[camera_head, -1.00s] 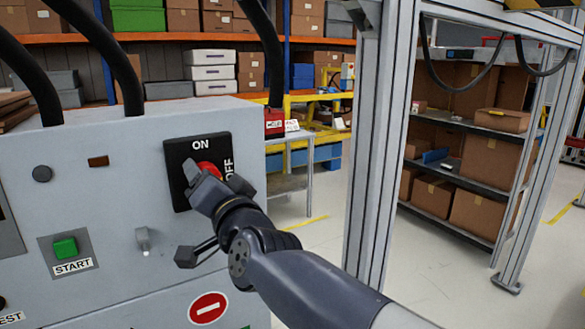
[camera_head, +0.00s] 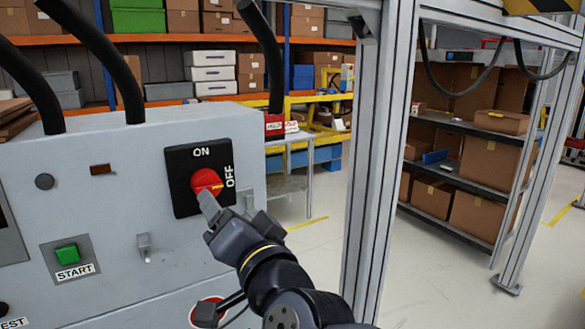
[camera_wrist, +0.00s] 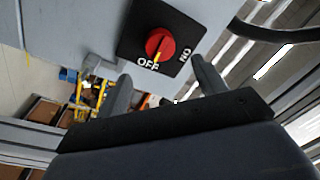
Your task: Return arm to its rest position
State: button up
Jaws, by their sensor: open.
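My gripper (camera_head: 233,212) is open and empty, below and in front of the rotary switch on the grey cabinet. The switch has a red knob (camera_head: 206,184) on a black plate (camera_head: 184,160) marked ON and OFF. The knob's yellow mark points toward OFF. In the wrist view, the red knob (camera_wrist: 160,44) is beyond the two spread fingers of my gripper (camera_wrist: 161,76), with nothing between them. One fingertip overlaps the plate's lower edge in the head view; I cannot tell the exact gap. My arm comes from the bottom right.
The cabinet (camera_head: 110,180) also carries a green START button (camera_head: 67,254) and a small metal toggle (camera_head: 144,247). Thick black cables rise from its top. A metal frame post (camera_head: 378,150) stands to the right, with shelves of boxes (camera_head: 485,165) behind it. Open floor lies between.

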aim_at(210, 188)
jog(key=b+x, duration=0.1)
jog(key=x, duration=0.8)
jog(key=shift+b, duration=0.3)
jog(key=n, duration=0.3)
jog(key=shift+s+r+y, duration=0.15)
jog(key=shift+y, duration=0.15)
jog(key=n+p, duration=0.2)
jog(key=n, duration=0.1)
jog(key=n+p, duration=0.1)
jog(key=n, duration=0.1)
jog(key=shift+r+n+g+p, duration=0.25)
jog(key=shift+n+g+p, duration=0.1)
jog(key=shift+n+g, duration=0.05)
jog(key=n+p, duration=0.6)
jog(key=p, duration=0.1)
jog(key=shift+n+g+y, duration=0.3)
jog(key=shift+n+g, duration=0.1)
jog(key=n+p, duration=0.1)
jog(key=p, duration=0.1)
jog(key=n+p, duration=0.1)
jog(key=n, duration=0.1)
jog(key=shift+f+n+p, duration=0.2)
jog(key=shift+n+p, duration=0.1)
jog(key=shift+p, duration=0.05)
